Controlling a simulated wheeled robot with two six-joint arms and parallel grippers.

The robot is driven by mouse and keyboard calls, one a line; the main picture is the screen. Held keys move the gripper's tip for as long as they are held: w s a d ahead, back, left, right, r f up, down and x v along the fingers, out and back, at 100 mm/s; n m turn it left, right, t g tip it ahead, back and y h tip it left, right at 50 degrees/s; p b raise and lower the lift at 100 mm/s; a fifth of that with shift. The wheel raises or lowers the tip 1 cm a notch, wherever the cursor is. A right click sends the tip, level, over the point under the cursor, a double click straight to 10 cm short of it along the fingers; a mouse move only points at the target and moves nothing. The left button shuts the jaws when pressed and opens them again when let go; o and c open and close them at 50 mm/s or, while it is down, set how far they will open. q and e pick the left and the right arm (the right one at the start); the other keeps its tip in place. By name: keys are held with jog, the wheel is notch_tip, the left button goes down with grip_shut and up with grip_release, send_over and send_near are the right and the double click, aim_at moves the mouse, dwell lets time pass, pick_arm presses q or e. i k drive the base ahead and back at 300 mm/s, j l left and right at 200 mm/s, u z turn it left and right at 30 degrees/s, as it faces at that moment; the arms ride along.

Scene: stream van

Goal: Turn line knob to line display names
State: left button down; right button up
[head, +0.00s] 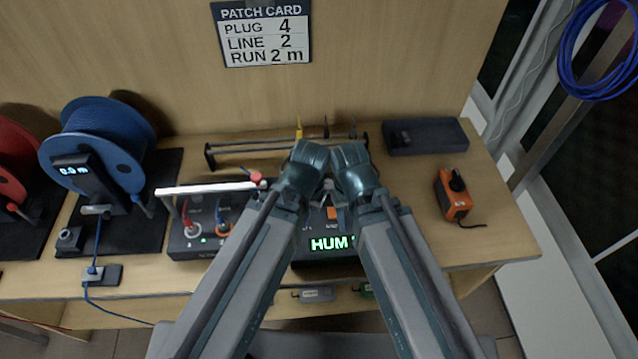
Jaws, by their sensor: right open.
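A dark console on the table has a lit display (328,243) that reads "HUM", with its right end hidden by my right arm. An orange switch (332,213) sits above the display, between my two arms. The line knob cannot be made out on the console, as my arms cover much of it. My right gripper (331,190) shows only in part, open, over the console between the wrists. My left gripper is hidden behind its own arm. The patch card (262,33) reads plug 4, line 2, run 2 m.
A dark box with red and orange leads (200,235) stands left, under a white bar (210,187). A blue cable reel (105,140) is further left. An orange box with a black knob (455,195) and a dark tray (425,137) are right. The table's right front is clear.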

aim_at(328, 186)
jog(key=k+j+z, duration=0.1)
jog(key=k, duration=0.35)
jog(key=k+j+z, duration=0.15)
jog(key=k, duration=0.3)
